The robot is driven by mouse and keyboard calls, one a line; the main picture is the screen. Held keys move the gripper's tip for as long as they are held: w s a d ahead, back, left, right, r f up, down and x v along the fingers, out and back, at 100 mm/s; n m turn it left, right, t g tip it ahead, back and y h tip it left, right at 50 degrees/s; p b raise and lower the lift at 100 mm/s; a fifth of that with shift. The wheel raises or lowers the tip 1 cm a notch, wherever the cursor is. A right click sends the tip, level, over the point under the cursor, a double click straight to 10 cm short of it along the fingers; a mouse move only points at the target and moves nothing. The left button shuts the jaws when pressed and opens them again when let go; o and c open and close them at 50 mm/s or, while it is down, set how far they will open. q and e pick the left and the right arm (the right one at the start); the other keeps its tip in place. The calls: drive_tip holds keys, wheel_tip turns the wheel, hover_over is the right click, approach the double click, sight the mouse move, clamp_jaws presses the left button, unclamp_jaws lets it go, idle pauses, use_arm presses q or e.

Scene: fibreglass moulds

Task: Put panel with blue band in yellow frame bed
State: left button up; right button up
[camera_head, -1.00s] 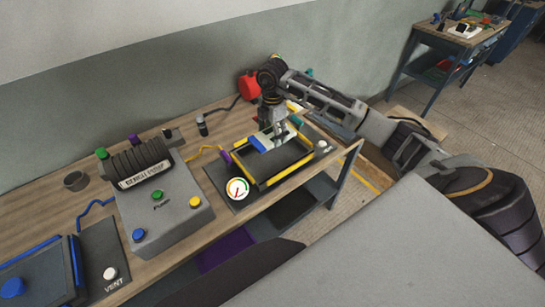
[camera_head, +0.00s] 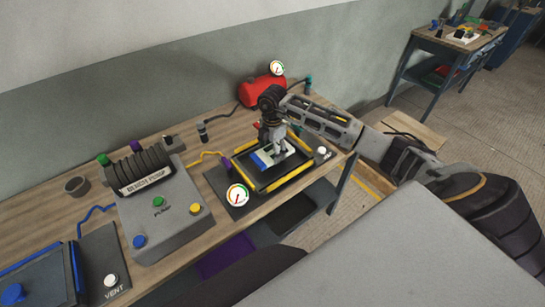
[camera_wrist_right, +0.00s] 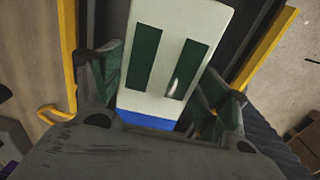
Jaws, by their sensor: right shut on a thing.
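The white panel with the blue band (camera_head: 262,158) is over the inside of the yellow frame bed (camera_head: 284,180) in the head view. My right gripper (camera_head: 273,148) is shut on it from above. In the right wrist view the panel (camera_wrist_right: 148,95) is between the fingers, with two dark green strips and its blue band at the near end. Yellow frame sides (camera_wrist_right: 69,60) show on both sides of it. I cannot tell whether the panel touches the dark bed floor. My left gripper is not in view.
A grey bench pump (camera_head: 165,220) with coloured buttons stands left of the frame bed. A blue-framed bed (camera_head: 75,268) is at the far left. A gauge (camera_head: 237,195) sits at the frame's near corner. A red tank (camera_head: 262,92) stands behind against the wall.

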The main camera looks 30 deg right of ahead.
sight(273, 152)
drive_tip(key=shift+f, duration=0.3)
drive_tip(key=shift+f+p, duration=0.3)
drive_tip(key=shift+f, duration=1.55)
drive_tip(key=shift+f, duration=0.2)
drive_tip(key=o, duration=1.1)
drive_tip(key=shift+c, duration=0.2)
drive_tip(key=shift+r, duration=0.1)
